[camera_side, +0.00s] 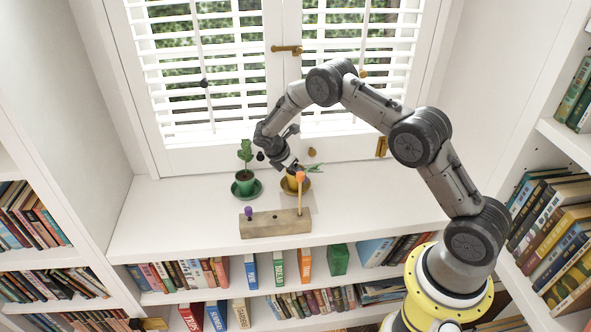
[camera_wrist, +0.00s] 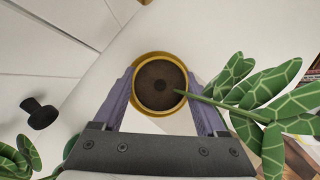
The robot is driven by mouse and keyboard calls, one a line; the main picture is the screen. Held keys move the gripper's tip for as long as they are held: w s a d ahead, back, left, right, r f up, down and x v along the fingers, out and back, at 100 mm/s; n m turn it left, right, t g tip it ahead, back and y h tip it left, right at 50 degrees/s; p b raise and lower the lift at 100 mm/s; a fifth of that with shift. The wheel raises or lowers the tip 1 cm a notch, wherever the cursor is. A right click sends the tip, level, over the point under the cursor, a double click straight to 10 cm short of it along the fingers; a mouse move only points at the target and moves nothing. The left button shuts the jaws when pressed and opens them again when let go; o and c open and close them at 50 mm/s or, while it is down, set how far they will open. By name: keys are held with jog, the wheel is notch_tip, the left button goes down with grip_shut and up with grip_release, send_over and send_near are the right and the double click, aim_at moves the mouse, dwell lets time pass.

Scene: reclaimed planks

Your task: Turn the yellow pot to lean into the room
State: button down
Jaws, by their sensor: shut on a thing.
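The yellow pot (camera_side: 291,183) stands at its saucer (camera_side: 306,188) on the white sill, partly hidden by my gripper (camera_side: 291,168) and an orange-headed stick. In the wrist view the pot's yellow rim (camera_wrist: 158,55) rings dark soil. My gripper (camera_wrist: 160,82) is shut on the pot, one purple finger on each side. The plant's stem and patterned leaves (camera_wrist: 256,95) lean to the right in the wrist view. In the side view its leaves (camera_side: 315,168) also point right, roughly along the window.
A green pot (camera_side: 244,184) with an upright plant stands close on the left. In front lies a wooden block (camera_side: 270,223) holding the orange-headed stick (camera_side: 300,192) and a purple-knobbed peg (camera_side: 248,212). Shuttered windows (camera_side: 205,80) stand behind. The sill is clear to the right.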

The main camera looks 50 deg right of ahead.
grip_release()
